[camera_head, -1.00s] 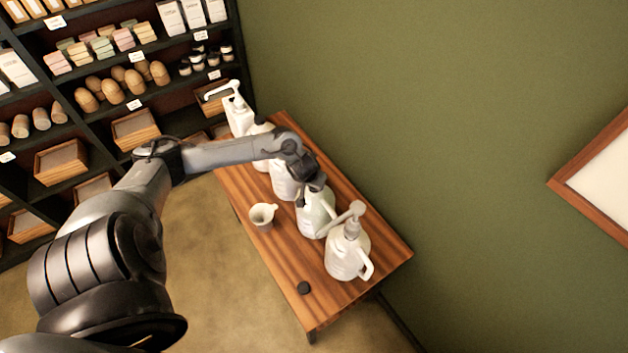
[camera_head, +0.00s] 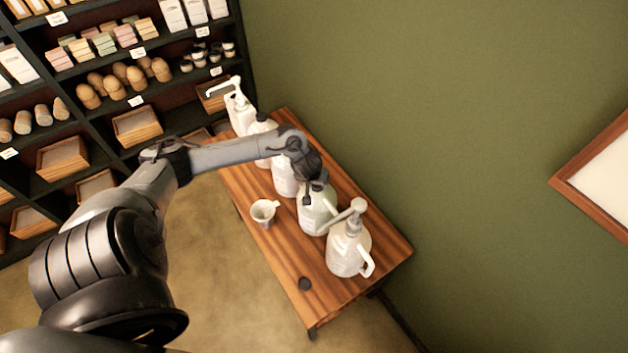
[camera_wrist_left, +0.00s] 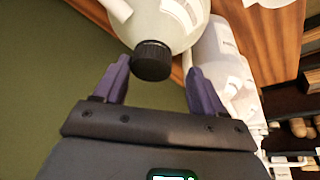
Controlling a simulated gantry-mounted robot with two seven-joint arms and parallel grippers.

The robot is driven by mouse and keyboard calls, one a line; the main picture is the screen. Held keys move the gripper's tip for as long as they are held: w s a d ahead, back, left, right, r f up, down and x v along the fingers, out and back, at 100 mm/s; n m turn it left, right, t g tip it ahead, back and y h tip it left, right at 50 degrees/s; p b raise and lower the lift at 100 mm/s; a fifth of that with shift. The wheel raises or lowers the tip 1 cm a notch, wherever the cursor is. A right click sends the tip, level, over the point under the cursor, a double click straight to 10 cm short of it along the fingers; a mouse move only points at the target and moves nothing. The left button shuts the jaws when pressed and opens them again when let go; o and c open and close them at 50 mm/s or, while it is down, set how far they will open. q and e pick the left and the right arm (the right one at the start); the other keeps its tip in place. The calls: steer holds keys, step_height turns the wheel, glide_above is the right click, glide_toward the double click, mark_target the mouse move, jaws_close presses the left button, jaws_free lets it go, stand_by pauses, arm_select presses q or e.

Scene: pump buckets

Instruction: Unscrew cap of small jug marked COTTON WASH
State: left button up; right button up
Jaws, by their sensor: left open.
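A white jug (camera_head: 316,212) stands on the wooden table, second from the near end, with my left gripper (camera_head: 313,183) over its top. In the left wrist view its body (camera_wrist_left: 172,20) and black ribbed cap (camera_wrist_left: 152,61) show. The purple fingers of my left gripper (camera_wrist_left: 157,72) are open, one on each side of the cap, with gaps; the cap lies at the fingertips. The label text is too small to read, so I cannot confirm COTTON WASH. My right gripper is not in view.
A white pump jug (camera_head: 348,250) stands close at the near end of the wooden table (camera_head: 385,254). More white jugs (camera_head: 284,178) line up behind. Shelves (camera_head: 85,130) stand at left.

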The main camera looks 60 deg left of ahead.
arm_select(q)
steer(key=shift+m, duration=0.3)
steer(key=shift+f+m+b, duration=0.1)
steer(key=shift+m+b, duration=0.3)
steer(key=shift+m+t+h+b, duration=0.4)
steer(key=shift+m+h, duration=0.1)
steer(key=shift+m, duration=0.7)
steer(key=m+h, duration=0.1)
steer(key=m, duration=0.2)
steer(key=m+h+b, duration=0.1)
steer(key=m, duration=0.2)
steer(key=shift+w+t, duration=0.1)
steer(key=shift+t, duration=0.2)
steer(key=m+h+b, duration=0.1)
steer(key=m, duration=0.2)
steer(key=shift+h+b, duration=0.3)
steer(key=shift+b, duration=0.05)
steer(key=shift+d+m+h+b, duration=0.1)
steer(key=shift+m+h+b, duration=0.2)
steer(key=shift+m+b, duration=0.55)
steer(key=shift+m, duration=0.25)
steer(key=shift+g, duration=0.4)
steer(key=c, duration=1.2)
